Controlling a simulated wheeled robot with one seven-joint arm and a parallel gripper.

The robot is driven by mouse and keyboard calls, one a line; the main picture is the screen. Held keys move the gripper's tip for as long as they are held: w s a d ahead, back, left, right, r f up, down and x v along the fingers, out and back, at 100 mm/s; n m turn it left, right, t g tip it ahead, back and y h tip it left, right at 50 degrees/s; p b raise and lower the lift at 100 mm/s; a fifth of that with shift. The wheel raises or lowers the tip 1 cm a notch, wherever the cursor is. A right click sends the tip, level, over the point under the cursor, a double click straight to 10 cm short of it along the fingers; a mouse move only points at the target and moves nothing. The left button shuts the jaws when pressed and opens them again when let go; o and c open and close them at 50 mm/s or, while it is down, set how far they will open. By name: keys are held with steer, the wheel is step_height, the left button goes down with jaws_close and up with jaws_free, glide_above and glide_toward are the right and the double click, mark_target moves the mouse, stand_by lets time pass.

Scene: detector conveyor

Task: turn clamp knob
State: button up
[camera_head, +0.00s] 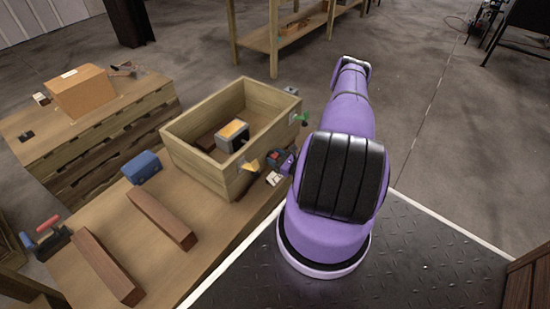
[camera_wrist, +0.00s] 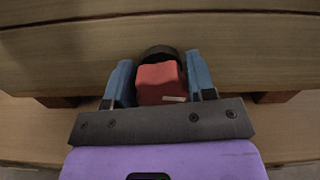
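A red, block-like knob (camera_wrist: 161,82) with a dark round part behind it stands at the wooden wall in the wrist view. In the head view my gripper (camera_head: 283,160) is small and partly hidden by my arm, at the right side of the open wooden box (camera_head: 207,168).
A grey and yellow block (camera_head: 232,136) lies inside the box. A blue case (camera_head: 142,167) and two wooden bars (camera_head: 160,219) (camera_head: 106,268) lie on the table. A cardboard box (camera_head: 83,91) stands on the bench at left. Open floor lies to the right.

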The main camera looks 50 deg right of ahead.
steer(key=c, duration=0.3)
steer(key=shift+d+m, duration=0.2)
steer(key=shift+m, duration=2.6)
steer(key=o, duration=0.9)
steer(key=s, duration=1)
steer(key=shift+s+d, duration=0.4)
